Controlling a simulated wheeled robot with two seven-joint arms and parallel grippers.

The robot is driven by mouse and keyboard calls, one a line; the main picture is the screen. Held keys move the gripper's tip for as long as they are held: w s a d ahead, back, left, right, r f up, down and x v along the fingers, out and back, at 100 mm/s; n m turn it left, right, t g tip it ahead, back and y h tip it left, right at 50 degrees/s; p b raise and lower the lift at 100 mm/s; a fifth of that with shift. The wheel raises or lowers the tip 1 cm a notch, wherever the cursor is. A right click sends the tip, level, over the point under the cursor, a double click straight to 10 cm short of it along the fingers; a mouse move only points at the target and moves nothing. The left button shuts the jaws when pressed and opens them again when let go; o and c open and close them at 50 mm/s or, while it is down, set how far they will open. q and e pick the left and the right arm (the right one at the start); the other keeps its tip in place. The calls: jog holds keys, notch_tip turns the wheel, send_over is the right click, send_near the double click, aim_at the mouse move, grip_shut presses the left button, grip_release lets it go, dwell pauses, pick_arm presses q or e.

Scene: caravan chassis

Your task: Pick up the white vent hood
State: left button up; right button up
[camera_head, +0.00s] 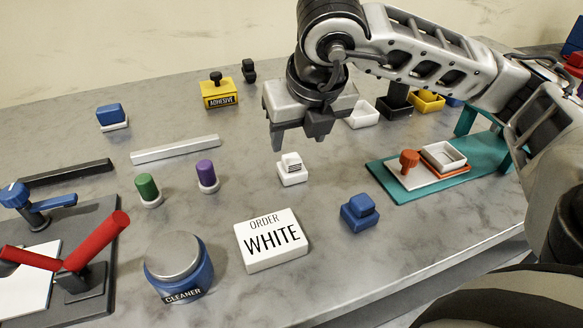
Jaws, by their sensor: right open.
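The white vent hood (292,170) is a small white block with dark slats on its raised top. It sits on the grey marbled table, near the middle of the view. My right gripper (299,138) is above it and slightly behind it in the picture, fingers pointing down, open and empty. The gripper and the hood look apart. My left gripper is not in view.
A blue vent hood-like block (360,213) stands to the right front, and a white ORDER WHITE sign (271,242) in front. A teal stand (425,176) holds a white and orange piece. A purple-topped peg (207,177) stands left of the hood.

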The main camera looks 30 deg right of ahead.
aim_at(292, 158)
jog(key=shift+p+x, duration=0.35)
jog(key=shift+x, duration=3.15)
jog(key=c, duration=0.8)
